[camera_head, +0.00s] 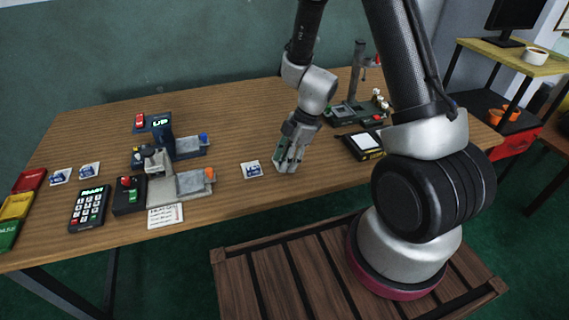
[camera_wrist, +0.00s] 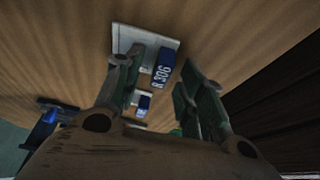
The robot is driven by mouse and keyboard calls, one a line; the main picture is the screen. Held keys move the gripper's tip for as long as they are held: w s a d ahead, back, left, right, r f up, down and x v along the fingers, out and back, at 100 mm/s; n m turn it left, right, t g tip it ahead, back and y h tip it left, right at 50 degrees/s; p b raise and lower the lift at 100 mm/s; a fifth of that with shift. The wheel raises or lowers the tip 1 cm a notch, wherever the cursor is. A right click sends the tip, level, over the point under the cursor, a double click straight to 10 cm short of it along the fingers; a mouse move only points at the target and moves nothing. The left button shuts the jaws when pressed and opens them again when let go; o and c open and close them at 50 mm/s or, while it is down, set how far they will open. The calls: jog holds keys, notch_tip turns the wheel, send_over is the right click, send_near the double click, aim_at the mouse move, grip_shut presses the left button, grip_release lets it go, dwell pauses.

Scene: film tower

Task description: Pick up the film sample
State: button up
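A film sample (camera_head: 252,169), a small flat white square with a blue patch, lies on the wooden table just left of my gripper (camera_head: 285,168). My gripper points down close above the tabletop; whether it touches is unclear. In the wrist view, a white card with a dark blue marked patch (camera_wrist: 163,68) lies near and partly between my gripper's two green-grey fingers (camera_wrist: 160,85). The fingers are spread apart and I see nothing clamped between them. Two similar white-and-blue squares (camera_head: 60,177) (camera_head: 90,170) lie at the table's left side.
A grey device with clamps (camera_head: 160,182) stands left of the sample, with a keypad (camera_head: 90,207) and a paper note (camera_head: 165,215) near the front edge. A black-and-yellow box (camera_head: 361,145) and a stand (camera_head: 357,80) are to the right. The table's back middle is clear.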

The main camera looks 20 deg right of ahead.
jog(key=c, duration=0.8)
jog(key=shift+c, duration=0.2)
